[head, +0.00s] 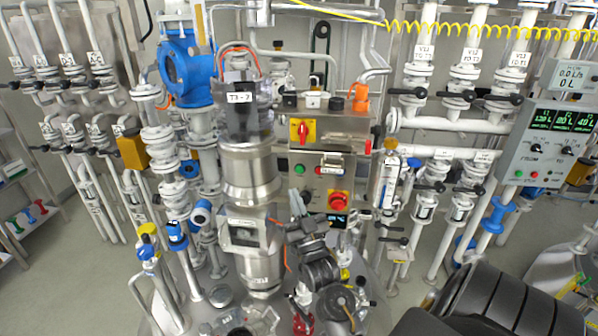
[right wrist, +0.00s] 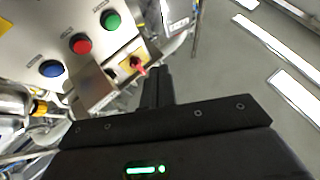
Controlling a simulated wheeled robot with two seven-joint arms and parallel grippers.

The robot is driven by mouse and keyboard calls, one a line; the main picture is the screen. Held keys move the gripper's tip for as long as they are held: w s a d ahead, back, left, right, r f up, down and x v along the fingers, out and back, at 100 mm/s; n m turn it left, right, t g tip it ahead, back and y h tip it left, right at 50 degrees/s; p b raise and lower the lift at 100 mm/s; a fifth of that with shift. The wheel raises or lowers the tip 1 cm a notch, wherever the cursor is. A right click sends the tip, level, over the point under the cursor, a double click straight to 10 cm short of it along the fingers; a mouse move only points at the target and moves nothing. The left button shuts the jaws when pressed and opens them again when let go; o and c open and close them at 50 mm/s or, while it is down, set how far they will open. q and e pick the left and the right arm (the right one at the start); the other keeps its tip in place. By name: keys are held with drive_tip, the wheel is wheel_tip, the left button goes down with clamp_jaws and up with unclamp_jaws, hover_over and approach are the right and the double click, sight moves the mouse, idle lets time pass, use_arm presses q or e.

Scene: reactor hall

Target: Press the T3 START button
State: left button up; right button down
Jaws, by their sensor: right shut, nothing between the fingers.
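A grey control panel (head: 322,150) stands behind the steel column (head: 250,180) whose label seems to read T3. It carries a green button (head: 299,168) beside a red one. In the right wrist view the green (right wrist: 110,20), red (right wrist: 80,43) and blue (right wrist: 52,68) buttons form a slanted row. Their labels are too small to read, so I cannot confirm which is START. My left gripper is out of view.
A red rotary switch (head: 302,131) on a yellow plate sits above the green button. A red emergency stop (head: 337,201) is lower on the panel. Pipes and valves crowd both sides. Another display box (head: 550,145) hangs at the right.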

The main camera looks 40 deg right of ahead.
sight(300, 170)
drive_tip(key=shift+w+d+b, duration=0.4)
drive_tip(key=shift+w+d, duration=0.5)
drive_tip(key=shift+d, duration=0.2)
drive_tip(key=shift+w+d+b, duration=0.45)
drive_tip(key=shift+w+d, duration=0.45)
drive_tip(key=shift+d, duration=0.25)
drive_tip(key=shift+w+d+b, duration=0.4)
drive_tip(key=shift+w+d, duration=0.5)
drive_tip(key=shift+d, duration=0.2)
drive_tip(key=shift+w+d, duration=0.1)
drive_tip(key=shift+w+d, duration=0.25)
drive_tip(key=shift+w+d+b, duration=0.2)
drive_tip(key=shift+d+b, duration=0.05)
drive_tip(key=shift+b, duration=0.05)
drive_tip(key=shift+s+a, duration=0.1)
idle(0.6)
drive_tip(key=shift+s+a+p, duration=0.35)
drive_tip(key=shift+s+a, duration=0.1)
drive_tip(key=shift+a, duration=0.1)
